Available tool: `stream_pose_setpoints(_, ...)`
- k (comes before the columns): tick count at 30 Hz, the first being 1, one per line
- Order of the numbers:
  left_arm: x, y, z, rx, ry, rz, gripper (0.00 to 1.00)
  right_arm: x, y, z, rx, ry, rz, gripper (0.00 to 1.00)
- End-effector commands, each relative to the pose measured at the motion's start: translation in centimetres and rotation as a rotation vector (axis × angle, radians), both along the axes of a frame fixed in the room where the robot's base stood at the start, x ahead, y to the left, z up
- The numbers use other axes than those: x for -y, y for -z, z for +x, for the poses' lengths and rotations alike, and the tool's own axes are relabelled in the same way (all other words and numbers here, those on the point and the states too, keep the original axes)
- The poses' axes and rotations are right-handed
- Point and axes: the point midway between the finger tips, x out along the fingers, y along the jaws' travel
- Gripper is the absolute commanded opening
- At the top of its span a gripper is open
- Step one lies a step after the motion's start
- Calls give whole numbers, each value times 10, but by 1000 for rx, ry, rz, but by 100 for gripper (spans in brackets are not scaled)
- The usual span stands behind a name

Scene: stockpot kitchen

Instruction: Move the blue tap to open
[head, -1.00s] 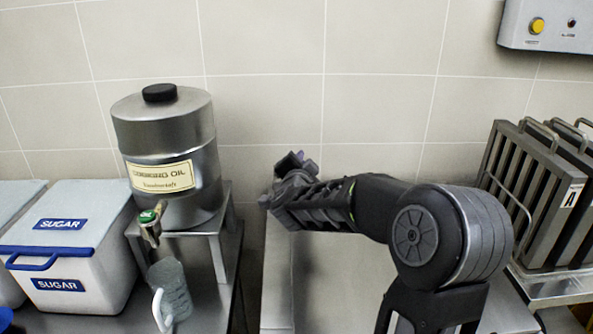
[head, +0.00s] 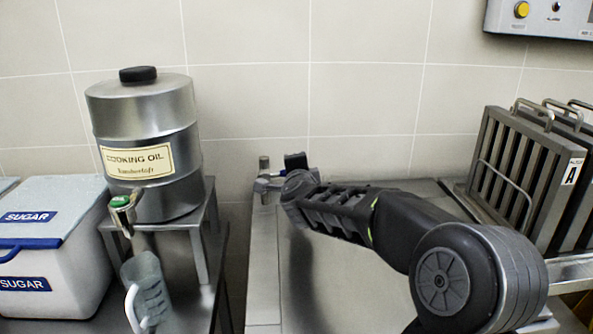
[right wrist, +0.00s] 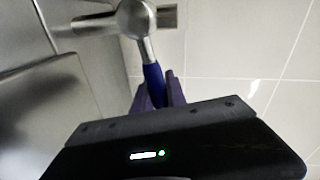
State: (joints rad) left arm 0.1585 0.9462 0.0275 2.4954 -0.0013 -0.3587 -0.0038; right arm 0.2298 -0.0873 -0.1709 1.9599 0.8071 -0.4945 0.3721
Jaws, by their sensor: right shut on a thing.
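The blue tap shows in the right wrist view as a blue lever (right wrist: 153,78) on a round metal body (right wrist: 136,18) with a pipe. My right gripper (right wrist: 160,92) has its purple-grey fingers closed around the lever's end. In the head view my right gripper (head: 290,172) is at the back left of the steel worktop, next to a short upright metal piece of the tap (head: 264,165). The blue lever is hidden there. My left gripper is not in view.
A cooking oil drum (head: 150,120) with a green-topped tap stands on a steel stand at left, above a clear jug (head: 150,285). A white sugar bin (head: 60,240) is further left. Upright slatted metal racks (head: 510,165) stand at right. The tiled wall is close behind.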

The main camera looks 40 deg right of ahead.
Motion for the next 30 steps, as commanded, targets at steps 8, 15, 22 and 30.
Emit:
stream_pose_setpoints(8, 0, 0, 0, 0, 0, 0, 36, 0, 2, 0, 0, 0, 7, 0)
stream_pose_setpoints(15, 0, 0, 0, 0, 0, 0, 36, 0, 2, 0, -1, 0, 5, 35)
stream_pose_setpoints(22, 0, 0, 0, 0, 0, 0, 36, 0, 1, 0, 0, 0, 4, 38)
stream_pose_setpoints(30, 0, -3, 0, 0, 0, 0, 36, -10, -4, -11, 1, 0, 3, 38)
